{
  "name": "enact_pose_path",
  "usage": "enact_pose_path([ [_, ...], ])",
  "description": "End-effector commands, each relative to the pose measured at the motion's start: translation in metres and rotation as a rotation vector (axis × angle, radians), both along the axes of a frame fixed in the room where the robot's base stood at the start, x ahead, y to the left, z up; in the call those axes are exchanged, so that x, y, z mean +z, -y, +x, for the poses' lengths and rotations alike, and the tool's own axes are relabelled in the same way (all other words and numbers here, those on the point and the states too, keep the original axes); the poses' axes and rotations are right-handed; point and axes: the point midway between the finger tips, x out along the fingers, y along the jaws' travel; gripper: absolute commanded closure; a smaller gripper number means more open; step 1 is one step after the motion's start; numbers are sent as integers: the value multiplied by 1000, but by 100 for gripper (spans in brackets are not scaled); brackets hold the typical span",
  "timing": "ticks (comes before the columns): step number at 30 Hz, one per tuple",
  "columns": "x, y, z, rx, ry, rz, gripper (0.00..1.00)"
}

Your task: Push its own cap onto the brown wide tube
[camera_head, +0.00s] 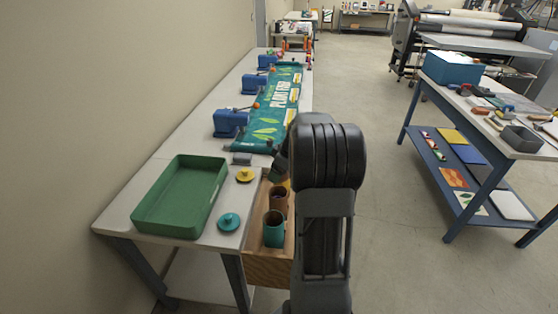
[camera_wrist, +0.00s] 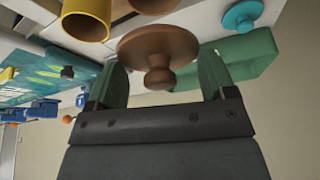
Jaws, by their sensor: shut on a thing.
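My gripper (camera_wrist: 165,80) is shut on the brown cap (camera_wrist: 158,48), a round disc with a knob, seen between the fingers in the wrist view. In the head view my arm hides the cap and most of the gripper. The brown wide tube (camera_head: 279,198) stands in a wooden box (camera_head: 268,268) at the table's right edge, behind the teal tube (camera_head: 273,230). In the wrist view a brown rounded rim (camera_wrist: 155,5), apparently that tube's, shows at the top edge, beyond the cap and apart from it. A yellow tube (camera_wrist: 86,22) is left of it.
A yellow cap (camera_head: 245,175) and a teal cap (camera_head: 229,222) lie on the table near the green tray (camera_head: 180,197). Blue clamps (camera_head: 230,122) and a teal banner (camera_head: 275,110) lie farther back. A second bench (camera_head: 480,110) stands right, across open floor.

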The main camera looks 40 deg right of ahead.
Motion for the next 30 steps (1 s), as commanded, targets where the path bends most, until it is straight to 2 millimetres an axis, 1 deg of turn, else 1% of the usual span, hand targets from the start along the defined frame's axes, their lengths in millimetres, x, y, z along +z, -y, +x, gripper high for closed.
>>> enact_pose_path([
  [8,-11,-1,2,14,1,-1,45],
  [17,-34,-1,2,11,0,1,45],
  [24,-56,-1,2,11,2,-1,45],
  [30,-63,-1,2,11,2,-1,45],
])
